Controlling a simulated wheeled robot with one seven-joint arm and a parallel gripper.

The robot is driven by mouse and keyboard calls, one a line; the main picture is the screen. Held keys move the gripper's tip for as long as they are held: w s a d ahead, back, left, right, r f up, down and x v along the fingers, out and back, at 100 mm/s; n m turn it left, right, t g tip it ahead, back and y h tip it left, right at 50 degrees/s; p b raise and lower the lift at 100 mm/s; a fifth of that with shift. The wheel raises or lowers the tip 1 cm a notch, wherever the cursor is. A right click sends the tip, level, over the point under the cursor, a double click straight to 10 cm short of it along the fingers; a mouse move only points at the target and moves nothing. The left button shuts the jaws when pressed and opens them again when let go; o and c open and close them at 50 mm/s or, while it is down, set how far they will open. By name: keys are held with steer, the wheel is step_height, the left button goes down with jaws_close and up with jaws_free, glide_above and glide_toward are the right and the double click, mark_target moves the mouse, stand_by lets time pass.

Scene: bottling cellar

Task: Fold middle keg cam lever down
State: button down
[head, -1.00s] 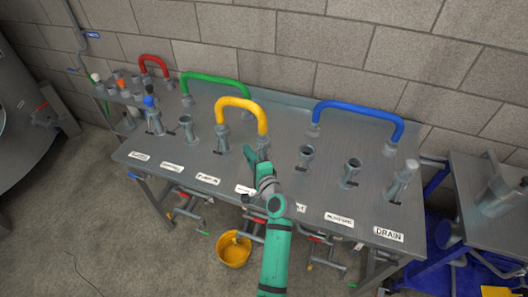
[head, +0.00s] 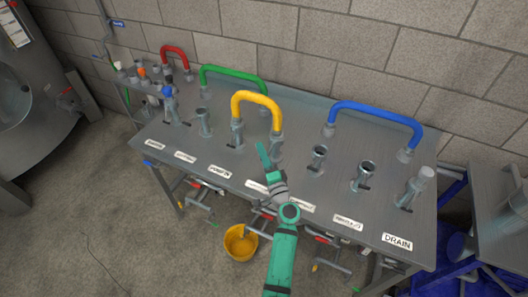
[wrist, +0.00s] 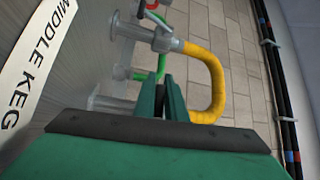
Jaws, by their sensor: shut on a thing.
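The yellow hose (head: 257,97) arches between two grey upright fittings on the steel bench. Its right end fitting (head: 276,146) stands just right of my gripper (head: 263,155). In the wrist view the white MIDDLE KEG label (wrist: 35,65) is at the left, and the yellow hose (wrist: 212,70) curves behind my gripper (wrist: 162,98). The near grey fitting (wrist: 108,103) is partly hidden by my fingers. The fingers are nearly together beside it. The middle keg cam lever is not clearly visible; what lies between the fingers is hidden by them.
A green hose (head: 233,73) and a red hose (head: 174,51) arch farther left. A blue hose (head: 376,111) arches at the right. Open fittings (head: 318,158) stand between the yellow and blue hoses. A yellow bucket (head: 240,243) is on the floor below the bench.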

steer(key=shift+a+f, duration=0.15)
steer(key=shift+a, duration=0.15)
steer(key=c, duration=1.8)
jaws_free()
steer(key=shift+c, duration=0.2)
steer(key=shift+d, duration=0.1)
steer(key=shift+r, duration=0.2)
